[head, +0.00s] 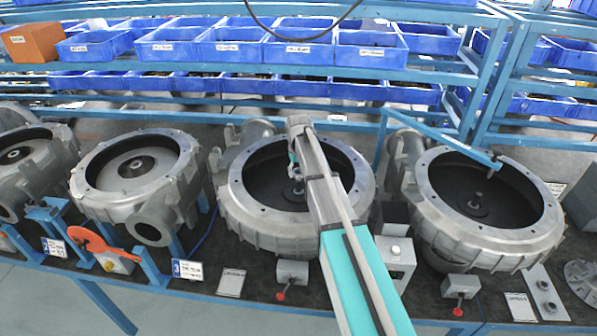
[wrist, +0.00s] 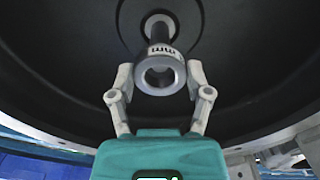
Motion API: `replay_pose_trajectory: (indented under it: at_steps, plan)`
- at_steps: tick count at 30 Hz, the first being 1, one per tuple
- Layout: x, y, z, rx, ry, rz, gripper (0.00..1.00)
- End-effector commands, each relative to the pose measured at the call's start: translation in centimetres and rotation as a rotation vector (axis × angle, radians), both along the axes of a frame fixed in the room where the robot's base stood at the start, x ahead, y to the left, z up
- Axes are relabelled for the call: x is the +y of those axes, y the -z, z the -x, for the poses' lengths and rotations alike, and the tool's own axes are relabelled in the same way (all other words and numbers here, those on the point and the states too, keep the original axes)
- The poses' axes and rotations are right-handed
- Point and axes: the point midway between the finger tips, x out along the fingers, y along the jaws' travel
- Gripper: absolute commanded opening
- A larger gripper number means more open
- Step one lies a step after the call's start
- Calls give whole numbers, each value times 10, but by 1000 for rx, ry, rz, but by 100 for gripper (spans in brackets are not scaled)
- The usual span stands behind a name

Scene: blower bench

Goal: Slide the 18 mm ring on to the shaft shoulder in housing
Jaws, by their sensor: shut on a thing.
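My gripper (wrist: 160,76) is shut on the ring (wrist: 160,56), a short silver sleeve with dark "mm" lettering on its side, held by its outer wall. Behind the ring in the wrist view, the dark shaft (wrist: 158,29) stands up from the hub in the housing's dark floor. The ring looks roughly in line with the shaft; I cannot tell whether it is around the shaft's end or just short of it. In the head view, my arm reaches over the grey round housing (head: 262,237), with the gripper inside its opening; the ring is too small to make out there.
Another open housing (head: 430,206) with an upright shaft stands to the right, and further housings (head: 84,180) stand to the left. A blue bar (head: 452,143) reaches over the right housing. Small grey boxes (head: 292,271) line the bench front. Blue bins (head: 232,45) fill the shelves behind.

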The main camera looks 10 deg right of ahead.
Motion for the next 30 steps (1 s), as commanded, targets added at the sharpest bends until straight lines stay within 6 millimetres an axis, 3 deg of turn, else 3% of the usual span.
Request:
replay_pose_trajectory:
  at_steps: [30]
  plan:
    - [0, 19, 0, 0, 0, 0, 15]
